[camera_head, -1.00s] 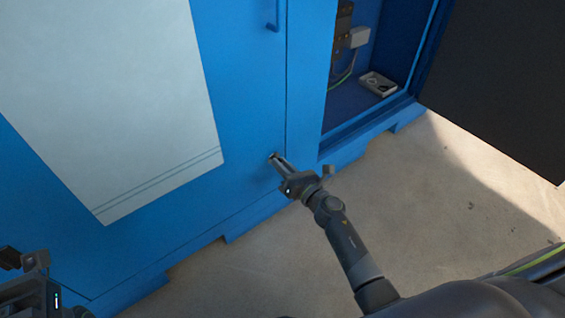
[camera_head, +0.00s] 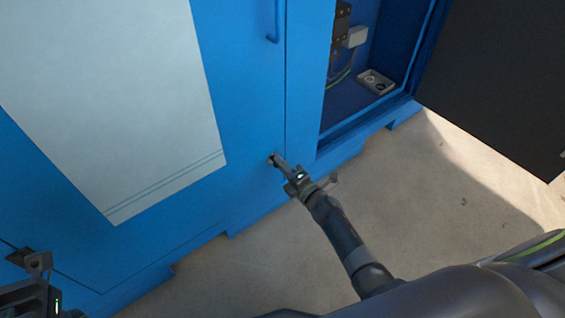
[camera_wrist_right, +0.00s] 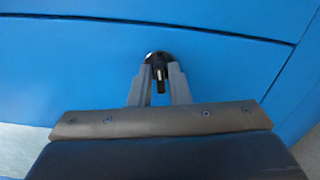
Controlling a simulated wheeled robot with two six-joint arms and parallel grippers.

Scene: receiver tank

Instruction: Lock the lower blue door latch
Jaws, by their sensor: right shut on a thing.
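The lower latch (camera_wrist_right: 158,58) is a small dark round fitting low on the blue door (camera_head: 245,120), near the door's right edge. It shows in the right wrist view between my fingertips and is mostly hidden by them in the head view. My right gripper (camera_head: 274,160) is shut on the latch; its two grey fingers (camera_wrist_right: 158,88) sit on either side of a dark, narrow part of it. My left gripper (camera_head: 28,262) is at the lower left corner of the head view, partly cut off, and whether it is open or shut is unclear.
A blue handle (camera_head: 273,25) is higher on the same door. To the right, an open compartment (camera_head: 350,100) holds a small grey tray (camera_head: 375,82) and wiring. A dark open door panel (camera_head: 500,80) stands at the right. The concrete floor (camera_head: 420,200) is clear.

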